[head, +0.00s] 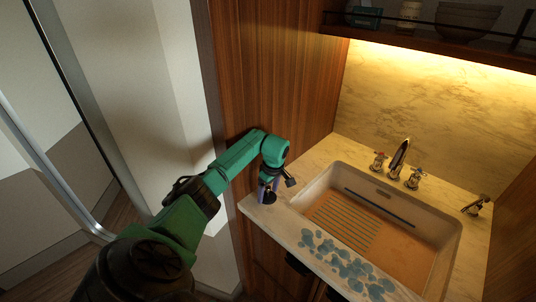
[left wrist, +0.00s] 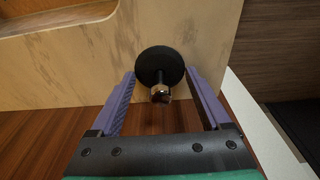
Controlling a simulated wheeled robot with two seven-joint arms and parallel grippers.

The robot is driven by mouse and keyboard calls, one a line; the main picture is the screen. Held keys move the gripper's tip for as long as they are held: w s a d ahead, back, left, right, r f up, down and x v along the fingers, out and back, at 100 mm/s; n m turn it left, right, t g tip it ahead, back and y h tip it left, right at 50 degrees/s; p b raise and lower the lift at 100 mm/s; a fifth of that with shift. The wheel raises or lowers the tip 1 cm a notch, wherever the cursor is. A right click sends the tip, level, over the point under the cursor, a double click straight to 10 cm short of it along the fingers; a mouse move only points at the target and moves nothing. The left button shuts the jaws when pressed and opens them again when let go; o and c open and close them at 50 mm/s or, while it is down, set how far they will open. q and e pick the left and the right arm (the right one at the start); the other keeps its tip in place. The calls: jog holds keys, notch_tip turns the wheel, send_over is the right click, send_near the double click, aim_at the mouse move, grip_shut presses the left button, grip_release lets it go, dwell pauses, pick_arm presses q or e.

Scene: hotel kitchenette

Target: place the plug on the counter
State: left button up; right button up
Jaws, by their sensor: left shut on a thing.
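The plug is a dark round disc with a shiny metal knob. In the left wrist view the plug (left wrist: 160,66) sits between the purple fingertips, knob toward my palm. My left gripper (left wrist: 160,76) is shut on it. In the head view my left gripper (head: 268,190) points down at the left end of the marble counter (head: 318,160), near the wood wall. The plug (head: 270,197) shows there as a small dark shape at the fingertips. I cannot tell whether it touches the counter. My right gripper is not in view.
A sink (head: 410,245) with a striped bottom is set in the counter, right of my gripper. A tap (head: 399,158) with two handles stands behind it. Bluish patches (head: 345,265) lie on the counter's front strip. A shelf (head: 430,42) with bowls hangs above.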

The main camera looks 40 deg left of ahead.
aim_at(272, 199)
pick_arm(q)
jog(key=shift+f, duration=0.2)
jog(key=o, duration=1.2)
jog(key=shift+r, duration=0.1)
jog(key=shift+r, duration=0.15)
notch_tip(272, 199, up, 12)
jog(key=d+b, duration=0.2)
jog(key=b, duration=0.2)
